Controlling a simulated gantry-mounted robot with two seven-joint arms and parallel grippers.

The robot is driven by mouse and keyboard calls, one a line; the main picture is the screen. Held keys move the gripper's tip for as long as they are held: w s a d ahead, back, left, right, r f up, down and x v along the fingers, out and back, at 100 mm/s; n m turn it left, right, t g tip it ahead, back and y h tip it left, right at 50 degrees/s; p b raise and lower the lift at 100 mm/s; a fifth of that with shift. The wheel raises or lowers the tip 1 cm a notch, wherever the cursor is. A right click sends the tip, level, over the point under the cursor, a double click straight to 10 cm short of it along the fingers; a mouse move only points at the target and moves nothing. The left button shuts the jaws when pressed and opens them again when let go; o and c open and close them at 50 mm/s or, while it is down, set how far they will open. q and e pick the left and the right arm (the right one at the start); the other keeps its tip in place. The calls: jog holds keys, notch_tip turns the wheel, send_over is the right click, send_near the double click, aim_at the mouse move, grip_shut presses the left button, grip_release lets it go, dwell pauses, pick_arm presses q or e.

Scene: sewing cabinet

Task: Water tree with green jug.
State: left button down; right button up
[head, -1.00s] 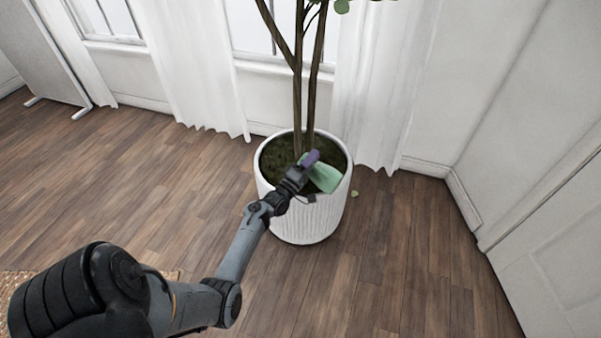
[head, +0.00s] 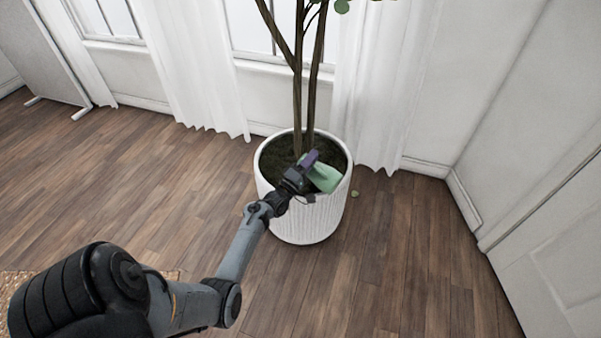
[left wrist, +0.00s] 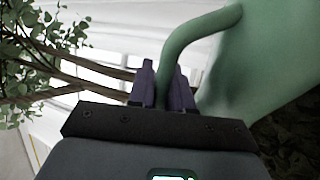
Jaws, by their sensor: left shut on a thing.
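The tree (head: 297,90) stands in a white ribbed pot (head: 298,218) with dark soil (head: 275,158). My left gripper (head: 311,158) is over the pot and shut on the handle of the green jug (head: 323,178). The jug is tilted over the right side of the pot's opening. In the left wrist view, the jug (left wrist: 265,60) fills the upper right, with its curved handle between the purple fingers (left wrist: 163,88). The tree's trunks and leaves (left wrist: 40,50) show at the left there. The jug's mouth and any water are not clearly visible. My right gripper is out of view.
White curtains (head: 375,90) and windows are behind the pot. A white wall and door (head: 560,230) are at the right. The wooden floor (head: 390,260) around the pot is clear except for a fallen leaf (head: 354,194). A rug edge (head: 20,290) shows at lower left.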

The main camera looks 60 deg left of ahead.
pick_arm(q)
jog(key=shift+w+d+r, duration=0.1)
jog(key=shift+d+r, duration=0.05)
jog(key=shift+r, duration=0.15)
jog(key=d+r+m+h+p, duration=0.1)
jog(key=m, duration=0.1)
jog(key=w+d+r+m+p, duration=0.1)
jog(key=d+m, duration=0.1)
jog(key=shift+w+r+h, duration=0.1)
jog(key=shift+h, duration=0.3)
jog(key=shift+w+d+m, duration=0.15)
jog(key=shift+d+m, duration=0.05)
jog(key=shift+m, duration=0.2)
jog(key=shift+w+d+m+h+p, duration=0.3)
jog(key=shift+m+h+p, duration=0.1)
jog(key=shift+m, duration=0.6)
jog(key=shift+d, duration=0.1)
